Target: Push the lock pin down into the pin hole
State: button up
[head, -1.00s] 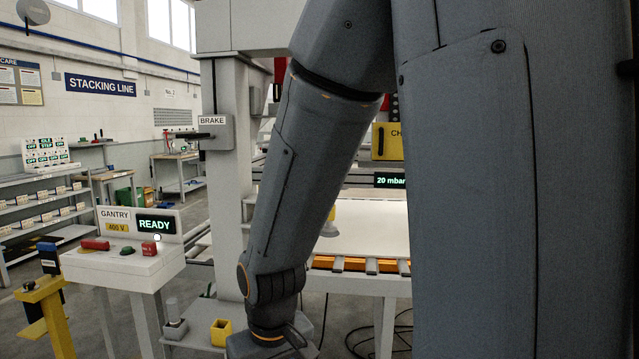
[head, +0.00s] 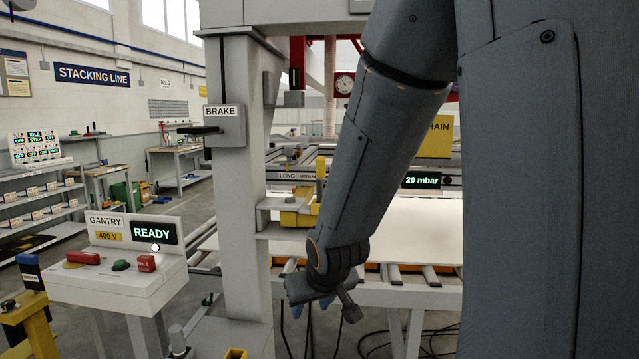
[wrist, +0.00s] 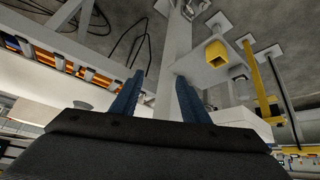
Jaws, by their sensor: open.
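My gripper (head: 318,300) is low in front of the table's frame in the head view, partly behind my wrist. In the wrist view its blue fingers (wrist: 160,76) stand apart with nothing held between them. A small yellow upright piece (head: 320,168) stands above a yellow carriage by the gantry column, well above my gripper. A grey cylinder (head: 177,338) stands upright at the lower edge. I cannot tell for certain which is the lock pin. No pin hole can be made out.
The grey gantry column (head: 239,170) bears a BRAKE box (head: 226,128). A console (head: 130,276) reading READY stands left. A hollow yellow square holder (head: 236,354) is at the bottom; it also shows in the wrist view (wrist: 215,58). The white conveyor table (head: 415,222) lies behind my arm.

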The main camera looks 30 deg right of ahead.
jog(key=w+d+r+t+h, duration=0.1)
jog(key=w+d+r+t, duration=0.7)
jog(key=r, duration=0.5)
jog(key=n+t, duration=0.1)
jog(key=t, duration=0.2)
send_near(323, 182)
jog(key=w, duration=0.4)
jog(key=shift+w+d+p, duration=0.2)
jog(key=shift+w+p, duration=0.4)
jog(key=shift+w, duration=0.6)
jog(key=shift+w+d+p, duration=0.15)
jog(key=shift+w+p, duration=0.45)
jog(key=shift+w, duration=0.65)
jog(key=shift+w+d+p, duration=0.2)
jog(key=shift+w+p, duration=0.4)
jog(key=shift+w, duration=0.6)
jog(key=shift+f, duration=0.1)
grip_shut()
